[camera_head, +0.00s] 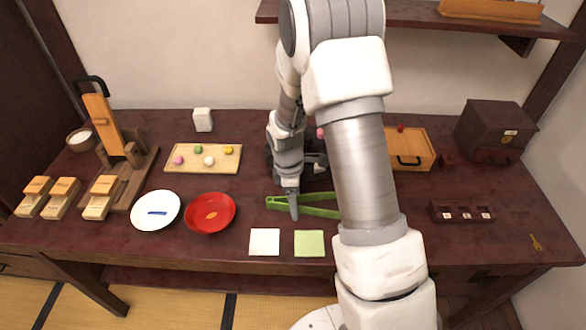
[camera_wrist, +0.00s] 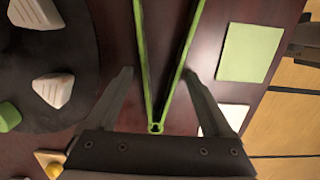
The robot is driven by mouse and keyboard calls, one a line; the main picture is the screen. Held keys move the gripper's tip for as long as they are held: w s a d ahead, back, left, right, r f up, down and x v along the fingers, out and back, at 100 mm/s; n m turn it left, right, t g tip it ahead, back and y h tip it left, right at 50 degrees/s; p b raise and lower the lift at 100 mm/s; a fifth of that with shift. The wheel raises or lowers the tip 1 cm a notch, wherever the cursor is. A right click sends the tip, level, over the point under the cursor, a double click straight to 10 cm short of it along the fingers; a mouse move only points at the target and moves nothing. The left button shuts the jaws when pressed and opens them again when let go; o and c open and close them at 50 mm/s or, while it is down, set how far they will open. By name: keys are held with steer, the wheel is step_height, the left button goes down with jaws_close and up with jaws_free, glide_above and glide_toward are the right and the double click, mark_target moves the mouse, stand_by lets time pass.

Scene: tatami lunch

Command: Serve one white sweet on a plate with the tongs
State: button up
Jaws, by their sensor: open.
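The white sweet (camera_head: 209,160) sits on a wooden board (camera_head: 225,166) at the left of the table, among pink, green and yellow sweets. The green tongs (camera_head: 320,211) lie on the table right of the red plate; my arm hides part of them. In the wrist view the tongs (camera_wrist: 156,127) are spread, with their joined end near my wrist. My gripper (camera_wrist: 158,74) is open, its fingers on either side of the tongs' two arms with gaps between. A white plate (camera_head: 145,220) with a blue mark and a red plate (camera_head: 194,222) stand front left.
A white square (camera_head: 264,241) and a green square (camera_head: 309,243) lie in front of the tongs. A dark round tray (camera_wrist: 85,110) with pale wedges is beside the tongs, mostly hidden in the head view. Wooden stands (camera_head: 102,197) are far left; a wooden box (camera_head: 411,149) is right.

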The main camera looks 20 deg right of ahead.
steer(key=c, duration=0.7)
steer(key=shift+r, duration=0.2)
step_height(320, 180, up, 12)
steer(key=p, duration=0.9)
steer(key=shift+f, duration=0.15)
